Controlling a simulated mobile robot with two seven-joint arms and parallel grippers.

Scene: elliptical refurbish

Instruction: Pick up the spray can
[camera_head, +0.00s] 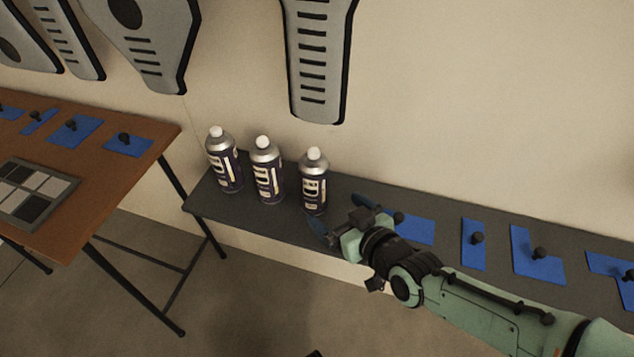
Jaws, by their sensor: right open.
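Three spray cans stand upright in a row on the dark grey bench (255,220). Each has a dark purple body, a pale label and a white cap. They are the left can (223,162), the middle can (267,172) and the right can (314,184). My right gripper (338,217) comes in from the lower right and is open, with blue fingertips. It is just right of the right can and near its base, with nothing between the fingers. I cannot tell whether a finger touches the can. My left gripper is not in view.
Blue pads with black knobs, such as this one (473,249), lie along the bench to the right. A brown table (100,178) on the left holds more blue pads and a framed grid panel (32,192). Grey slotted panels (318,60) hang on the wall above.

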